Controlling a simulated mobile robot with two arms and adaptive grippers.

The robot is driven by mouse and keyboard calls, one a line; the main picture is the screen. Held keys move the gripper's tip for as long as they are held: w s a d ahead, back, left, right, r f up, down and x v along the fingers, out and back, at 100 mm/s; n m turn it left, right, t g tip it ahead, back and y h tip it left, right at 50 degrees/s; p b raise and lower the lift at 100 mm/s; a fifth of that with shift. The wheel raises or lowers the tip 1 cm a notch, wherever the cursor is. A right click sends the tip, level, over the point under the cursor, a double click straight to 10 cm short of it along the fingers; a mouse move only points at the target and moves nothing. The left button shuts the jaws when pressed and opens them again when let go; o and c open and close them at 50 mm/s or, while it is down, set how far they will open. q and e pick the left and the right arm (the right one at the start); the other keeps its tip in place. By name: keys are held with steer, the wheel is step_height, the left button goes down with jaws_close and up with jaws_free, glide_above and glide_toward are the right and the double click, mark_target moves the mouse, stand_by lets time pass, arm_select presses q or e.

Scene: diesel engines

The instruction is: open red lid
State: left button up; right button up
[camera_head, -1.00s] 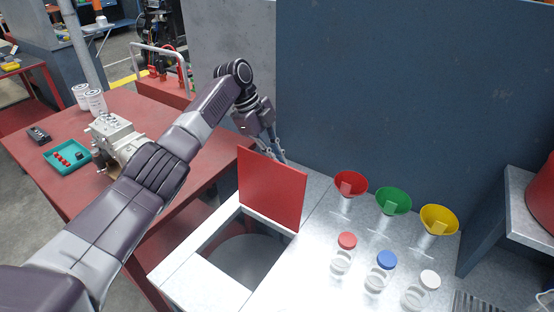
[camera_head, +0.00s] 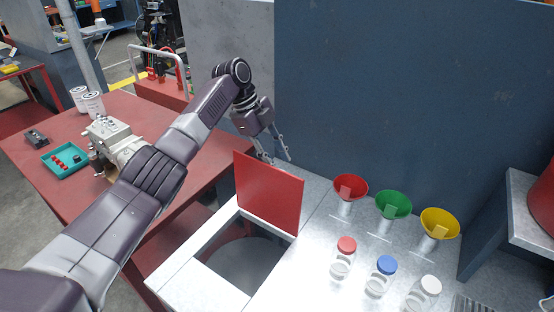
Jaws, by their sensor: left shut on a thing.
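The red lid (camera_head: 268,194) stands raised on its hinge at the back of a square opening (camera_head: 243,262) in the metal bench. The opening is uncovered and shows a dark hollow with a rounded grey inside. My left gripper (camera_head: 278,159) is at the lid's top edge, with its two fingers apart and shut on the lid. The lid partly hides the fingertips, so the exact contact does not show. My right gripper is not in view.
Red, green and yellow funnels (camera_head: 393,204) stand right of the lid, with jars capped red, blue and white (camera_head: 386,265) in front. A blue wall (camera_head: 420,90) rises behind. A red table (camera_head: 130,210) with a metal engine part (camera_head: 113,138) and teal tray (camera_head: 65,160) is at left.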

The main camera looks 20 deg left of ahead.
arm_select(q)
steer(key=v, duration=1.2)
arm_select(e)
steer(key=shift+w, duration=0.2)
arm_select(q)
steer(key=shift+s, duration=0.15)
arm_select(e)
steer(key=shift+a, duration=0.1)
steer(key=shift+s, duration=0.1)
